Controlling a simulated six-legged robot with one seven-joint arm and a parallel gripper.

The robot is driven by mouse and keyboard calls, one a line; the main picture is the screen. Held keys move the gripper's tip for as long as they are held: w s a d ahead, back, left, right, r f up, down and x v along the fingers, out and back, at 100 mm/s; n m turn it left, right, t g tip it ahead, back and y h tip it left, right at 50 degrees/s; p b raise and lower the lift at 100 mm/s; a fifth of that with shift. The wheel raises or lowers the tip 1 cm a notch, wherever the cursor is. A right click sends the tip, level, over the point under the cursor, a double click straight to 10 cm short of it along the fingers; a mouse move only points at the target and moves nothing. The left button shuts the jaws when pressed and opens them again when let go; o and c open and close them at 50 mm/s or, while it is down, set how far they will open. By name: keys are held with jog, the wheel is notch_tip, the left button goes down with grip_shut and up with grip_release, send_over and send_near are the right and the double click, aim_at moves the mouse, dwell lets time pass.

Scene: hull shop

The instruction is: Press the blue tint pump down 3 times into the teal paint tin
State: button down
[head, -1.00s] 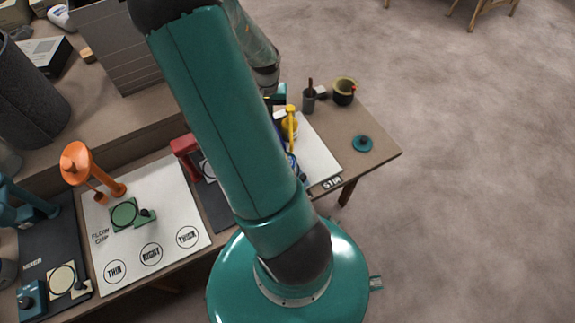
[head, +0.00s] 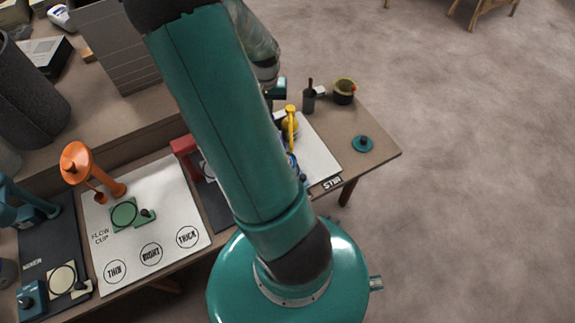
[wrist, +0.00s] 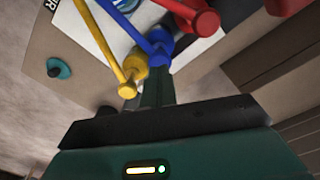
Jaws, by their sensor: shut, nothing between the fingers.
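The blue tint pump (wrist: 156,44) shows in the wrist view between a yellow pump (wrist: 130,75) and a red pump (wrist: 200,20). My gripper (wrist: 157,75) is shut and empty, its fingertips close to the end of the blue pump; I cannot tell if they touch it. In the head view only a sliver of the blue pump (head: 292,163) shows beside my arm, near the yellow pump (head: 290,122). My gripper (head: 276,90) is mostly hidden there behind my arm.
A teal disc with a dark knob (head: 362,144) lies on the right of the bench. A dark cup (head: 309,100) and an olive-rimmed pot (head: 344,90) stand at the back right. An orange stand (head: 78,163) and a flow cup board (head: 180,205) are left.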

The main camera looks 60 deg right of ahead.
jog(key=shift+f, duration=0.2)
jog(key=shift+f, duration=1.3)
jog(key=shift+r, duration=1.5)
jog(key=shift+f, duration=0.2)
jog(key=shift+f, duration=1.25)
jog(key=shift+r, duration=1.45)
